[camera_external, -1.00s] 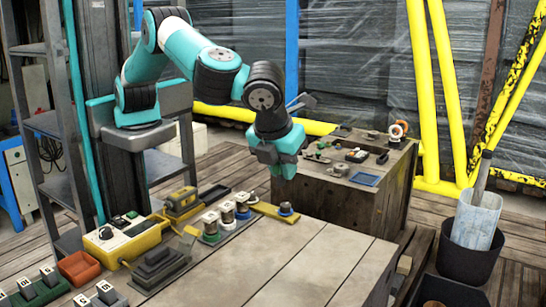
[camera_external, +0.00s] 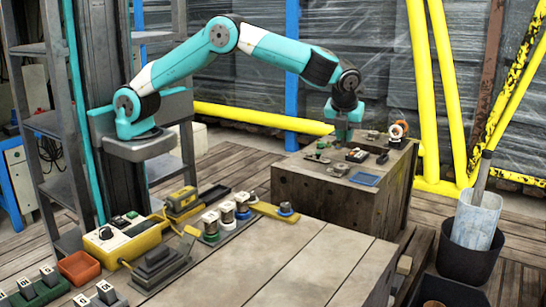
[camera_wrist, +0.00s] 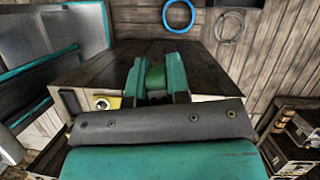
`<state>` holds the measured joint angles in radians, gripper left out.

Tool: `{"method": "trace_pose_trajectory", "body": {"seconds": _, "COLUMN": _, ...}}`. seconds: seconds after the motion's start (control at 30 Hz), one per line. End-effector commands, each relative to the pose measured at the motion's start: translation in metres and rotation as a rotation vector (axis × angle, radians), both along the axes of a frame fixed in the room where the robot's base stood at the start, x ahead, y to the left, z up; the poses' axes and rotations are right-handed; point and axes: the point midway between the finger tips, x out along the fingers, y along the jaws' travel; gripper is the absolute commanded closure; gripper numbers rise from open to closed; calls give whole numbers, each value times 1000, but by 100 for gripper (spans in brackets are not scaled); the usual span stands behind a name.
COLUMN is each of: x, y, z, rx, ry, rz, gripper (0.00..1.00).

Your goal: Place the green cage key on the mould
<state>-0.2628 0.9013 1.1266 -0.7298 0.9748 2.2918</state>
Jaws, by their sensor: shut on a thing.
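My gripper (camera_external: 343,136) is at the far edge of the dark wooden chest's top, pointing down. In the wrist view my gripper (camera_wrist: 156,82) is shut on a green piece (camera_wrist: 155,75), which I take for the green cage key. It is held between the two teal fingers; its lower end is hidden. In the external view the fingers hide it. A dark grey stepped block (camera_external: 160,262) on the front bench may be the mould, but I cannot be sure. It is far to the left of my gripper.
The wooden chest (camera_external: 335,205) carries several small tools, a blue tray (camera_external: 364,179) and a tape roll (camera_external: 399,129). The front bench (camera_external: 290,265) holds several numbered pieces (camera_external: 227,212) and a yellow control box (camera_external: 122,238); its right part is clear. A black bin (camera_external: 470,250) stands right.

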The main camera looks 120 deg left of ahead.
Motion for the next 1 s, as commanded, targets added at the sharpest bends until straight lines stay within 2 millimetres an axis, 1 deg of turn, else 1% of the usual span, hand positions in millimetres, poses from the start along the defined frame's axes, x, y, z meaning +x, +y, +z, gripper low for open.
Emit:
{"method": "trace_pose_trajectory", "body": {"seconds": 0.03, "x": -13, "y": 30, "z": -6, "rx": 1, "ry": 0, "rz": 22, "gripper": 100}}
{"method": "trace_pose_trajectory", "body": {"seconds": 0.07, "x": -21, "y": 45, "z": -8, "rx": 0, "ry": -1, "rz": 29, "gripper": 100}}
{"method": "trace_pose_trajectory", "body": {"seconds": 0.1, "x": -31, "y": 66, "z": -11, "rx": -1, "ry": -1, "rz": 39, "gripper": 100}}
{"method": "trace_pose_trajectory", "body": {"seconds": 0.17, "x": -49, "y": 95, "z": -15, "rx": -1, "ry": -1, "rz": 53, "gripper": 100}}
{"method": "trace_pose_trajectory", "body": {"seconds": 0.2, "x": -61, "y": 114, "z": -18, "rx": -2, "ry": -1, "rz": 62, "gripper": 100}}
{"method": "trace_pose_trajectory", "body": {"seconds": 0.27, "x": -82, "y": 142, "z": -22, "rx": -1, "ry": -2, "rz": 77, "gripper": 100}}
{"method": "trace_pose_trajectory", "body": {"seconds": 0.3, "x": -96, "y": 160, "z": -25, "rx": -2, "ry": -2, "rz": 87, "gripper": 100}}
{"method": "trace_pose_trajectory", "body": {"seconds": 0.37, "x": -119, "y": 186, "z": -29, "rx": -1, "ry": -4, "rz": 102, "gripper": 100}}
{"method": "trace_pose_trajectory", "body": {"seconds": 0.4, "x": -135, "y": 202, "z": -31, "rx": -1, "ry": -5, "rz": 111, "gripper": 100}}
{"method": "trace_pose_trajectory", "body": {"seconds": 0.47, "x": -160, "y": 226, "z": -35, "rx": 0, "ry": -6, "rz": 127, "gripper": 100}}
{"method": "trace_pose_trajectory", "body": {"seconds": 0.5, "x": -178, "y": 240, "z": -38, "rx": 1, "ry": -6, "rz": 137, "gripper": 100}}
{"method": "trace_pose_trajectory", "body": {"seconds": 0.63, "x": -233, "y": 280, "z": -45, "rx": 5, "ry": -11, "rz": 166, "gripper": 100}}
{"method": "trace_pose_trajectory", "body": {"seconds": 0.7, "x": -260, "y": 296, "z": -48, "rx": 7, "ry": -12, "rz": 180, "gripper": 100}}
{"method": "trace_pose_trajectory", "body": {"seconds": 0.8, "x": -290, "y": 313, "z": -51, "rx": 12, "ry": -15, "rz": 194, "gripper": 100}}
{"method": "trace_pose_trajectory", "body": {"seconds": 0.9, "x": -311, "y": 322, "z": -53, "rx": 13, "ry": -16, "rz": 202, "gripper": 100}}
{"method": "trace_pose_trajectory", "body": {"seconds": 1.0, "x": -322, "y": 327, "z": -57, "rx": 13, "ry": -15, "rz": 206, "gripper": 100}}
